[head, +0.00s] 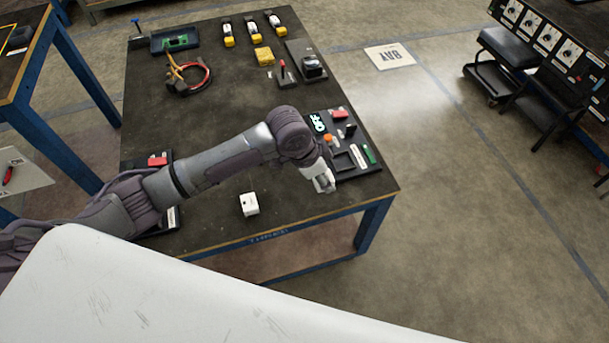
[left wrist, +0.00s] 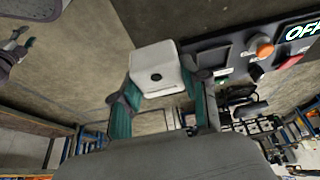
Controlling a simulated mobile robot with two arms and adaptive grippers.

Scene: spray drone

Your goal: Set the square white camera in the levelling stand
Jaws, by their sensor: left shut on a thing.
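The square white camera (left wrist: 157,66), a white block with a dark round spot on its face, sits between the teal finger pads of my left gripper (left wrist: 158,88). In the head view my left gripper (head: 324,182) is near the table's right front corner, and the white camera is partly hidden by the fingers. A dark panel (head: 374,168) lies just beyond the gripper, with an open square frame (head: 344,162) that looks like the levelling stand. The camera appears beside the frame, not in it. My right gripper is not in view.
The panel carries a lit sign (head: 318,123), an orange knob (head: 328,138), a red block (head: 339,114) and a green block (head: 369,153). Another white box (head: 249,204) stands on the table (head: 215,130). A cable coil and yellow-capped bottles stand farther back.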

